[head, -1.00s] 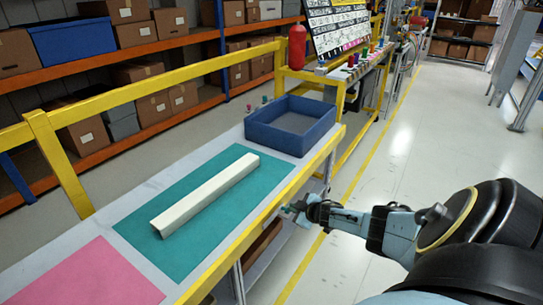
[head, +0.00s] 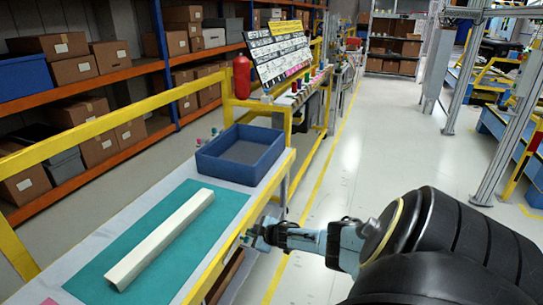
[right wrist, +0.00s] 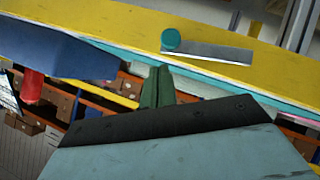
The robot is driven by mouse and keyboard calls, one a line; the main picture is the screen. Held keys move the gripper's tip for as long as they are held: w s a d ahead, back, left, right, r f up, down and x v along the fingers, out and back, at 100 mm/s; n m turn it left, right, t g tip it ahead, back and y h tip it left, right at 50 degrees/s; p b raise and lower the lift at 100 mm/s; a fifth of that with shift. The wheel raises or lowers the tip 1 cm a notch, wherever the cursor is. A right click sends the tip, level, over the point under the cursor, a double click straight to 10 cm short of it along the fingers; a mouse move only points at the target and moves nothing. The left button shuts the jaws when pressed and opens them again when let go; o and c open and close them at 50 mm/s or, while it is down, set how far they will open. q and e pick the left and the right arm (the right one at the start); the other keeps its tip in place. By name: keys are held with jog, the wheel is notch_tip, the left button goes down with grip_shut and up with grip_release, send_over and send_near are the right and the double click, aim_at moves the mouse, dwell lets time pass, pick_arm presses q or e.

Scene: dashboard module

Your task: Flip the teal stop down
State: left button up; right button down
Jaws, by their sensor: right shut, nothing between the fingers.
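The teal stop shows in the right wrist view as a round teal knob (right wrist: 170,39) with a flat grey metal bar (right wrist: 215,52) reaching to the right from it, on the yellow table rail (right wrist: 100,25). My right gripper (right wrist: 157,75) is shut and empty, its dark green fingers close together. Its tips appear a short way below the knob in that view; I cannot tell their depth from it. In the head view my right gripper (head: 246,238) is beside the table's yellow front rail. The stop is too small to make out there. My left gripper is out of view.
On the table lie a teal mat (head: 226,205) and a long white bar (head: 165,235). A blue bin (head: 270,173) stands at its far end. A second bench with a tool board (head: 280,50) stands beyond.

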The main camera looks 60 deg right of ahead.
jog(key=d+p+v, duration=0.1)
jog(key=p+v, duration=0.4)
jog(key=v, duration=0.5)
jog(key=shift+d+r, duration=0.35)
jog(key=shift+d, duration=0.2)
jog(key=shift+s+f, duration=0.15)
jog(key=s+a+f+m+g, duration=0.1)
jog(key=s+a+f+g, duration=0.1)
jog(key=s+a+f, duration=0.35)
jog(key=s+a+f+g, duration=0.1)
jog(key=s+a+f, duration=0.15)
jog(key=f, duration=0.55)
jog(key=s+a+f+g+b, duration=0.1)
jog(key=s+a+f+g, duration=0.1)
jog(key=s+a+f, duration=0.3)
jog(key=s+a+f+m+g+y+b, duration=0.1)
jog(key=s+a+f+g, duration=0.2)
jog(key=s+a, duration=1)
jog(key=s+a+f+g+y, duration=0.1)
jog(key=s+a+f+g, duration=0.1)
jog(key=s+a+f, duration=0.6)
jog(key=shift+s+a+f+g+b, duration=0.15)
jog(key=shift+s+a+g+b, duration=0.2)
jog(key=shift+a, duration=0.4)
